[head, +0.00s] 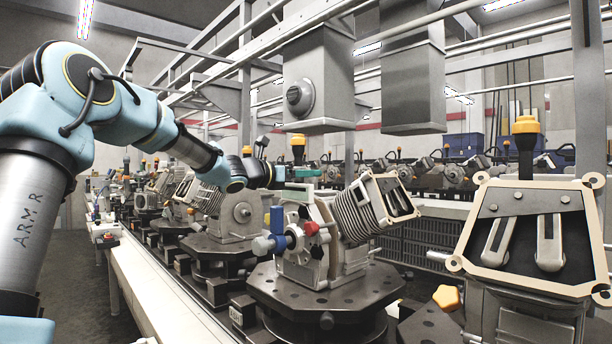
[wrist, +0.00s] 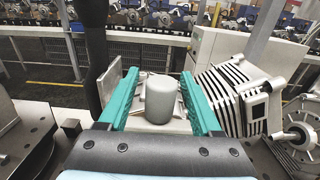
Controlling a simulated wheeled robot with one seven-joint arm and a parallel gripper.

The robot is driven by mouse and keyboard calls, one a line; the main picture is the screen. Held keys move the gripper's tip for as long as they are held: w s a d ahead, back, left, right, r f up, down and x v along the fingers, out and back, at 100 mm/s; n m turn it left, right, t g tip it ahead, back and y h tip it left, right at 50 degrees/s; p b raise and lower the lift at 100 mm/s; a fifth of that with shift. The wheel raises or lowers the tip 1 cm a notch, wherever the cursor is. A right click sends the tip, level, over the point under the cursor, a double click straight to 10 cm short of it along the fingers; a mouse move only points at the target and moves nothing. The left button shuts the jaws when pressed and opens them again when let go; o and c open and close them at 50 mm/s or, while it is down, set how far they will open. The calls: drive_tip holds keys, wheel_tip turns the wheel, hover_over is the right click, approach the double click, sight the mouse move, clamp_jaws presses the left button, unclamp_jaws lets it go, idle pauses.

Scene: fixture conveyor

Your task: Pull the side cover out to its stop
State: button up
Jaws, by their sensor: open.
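In the wrist view my gripper (wrist: 160,76) is open, one finger on each side of a grey cylindrical knob (wrist: 161,100). Gaps show beside the knob. A pale plate (wrist: 150,124) lies behind and below it. I cannot tell which part is the side cover.
The finned cylinder (wrist: 238,92) stands close to the right finger in the wrist view. A larger cream-rimmed housing (head: 532,282) stands at the right of the head view. Grey boxes (head: 318,75) hang overhead. More units line the conveyor at left and behind.

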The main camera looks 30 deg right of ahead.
drive_tip(key=b+v, duration=0.2)
drive_tip(key=v, duration=0.8)
drive_tip(key=shift+a, duration=0.2)
